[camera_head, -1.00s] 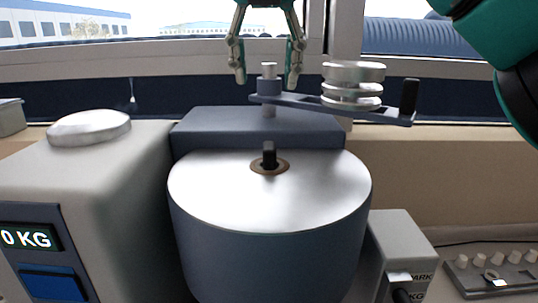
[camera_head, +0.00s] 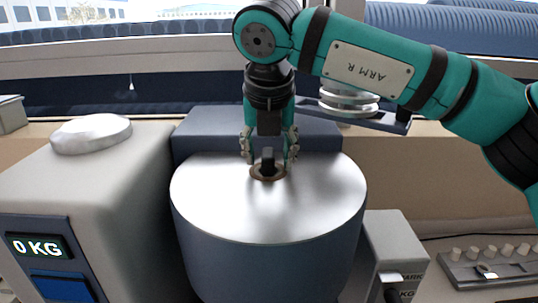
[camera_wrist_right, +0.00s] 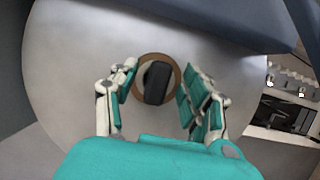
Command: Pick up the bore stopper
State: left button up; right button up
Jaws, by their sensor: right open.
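The bore stopper (camera_head: 268,159) is a small black upright knob. It stands in a brown-ringed bore in the centre of the round metal top of the grey-blue cylinder (camera_head: 215,200). In the right wrist view the stopper (camera_wrist_right: 157,82) sits between the fingers, inside the brown ring (camera_wrist_right: 143,62). My right gripper (camera_head: 269,157) is open, pointing down, with one finger on each side of the stopper. In the right wrist view gaps show between the fingers (camera_wrist_right: 158,95) and the stopper. My left gripper is not in view.
A scale (camera_head: 110,185) with a round metal pan and a "0 KG" display stands at left. Metal weights (camera_head: 348,101) sit on a swing arm behind my right arm. A grey box (camera_head: 392,250) stands at lower right, near a knobbed rack (camera_head: 490,265).

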jog(key=shift+a, duration=0.1)
jog(key=shift+c, duration=0.4)
jog(key=shift+s, duration=0.1)
jog(key=shift+c, duration=1.1)
grip_shut()
jog(key=shift+r, duration=0.1)
